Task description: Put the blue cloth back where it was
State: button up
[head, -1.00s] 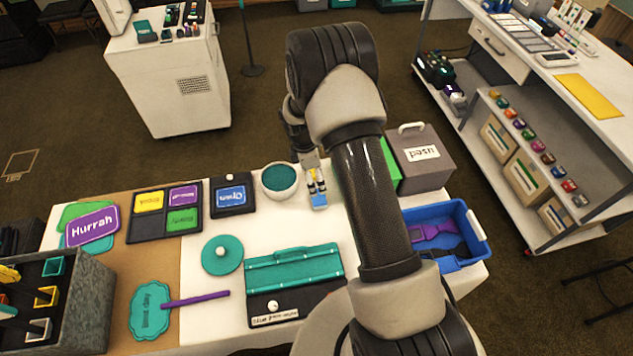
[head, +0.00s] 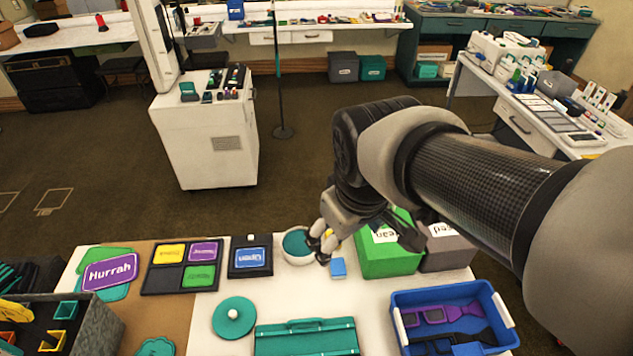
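A small blue folded cloth (head: 338,268) lies on the white table top, just right of a white bowl with a teal inside (head: 296,246) and in front of a green box. My gripper (head: 321,248) is at the bowl's right rim as seen from the head, up and left of the cloth. The cloth looks apart from the fingers. The gripper is small and partly hidden by its own links, so I cannot tell how far its fingers are spread.
The green box (head: 385,262) and a grey box (head: 447,252) stand behind the cloth to the right. A blue crate (head: 398,322) holds purple and dark items at front right. A teal toolbox (head: 306,340), teal lid (head: 234,318) and sign frames (head: 182,266) occupy the front and left.

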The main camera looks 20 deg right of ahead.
jog(key=s+a+m+t, duration=0.1)
jog(key=s+a+m, duration=0.1)
jog(key=s, duration=0.6)
jog(key=shift+s+r+m+y, duration=0.3)
jog(key=shift+s+m, duration=0.1)
jog(key=shift+m, duration=0.3)
jog(key=shift+f+b, duration=0.9)
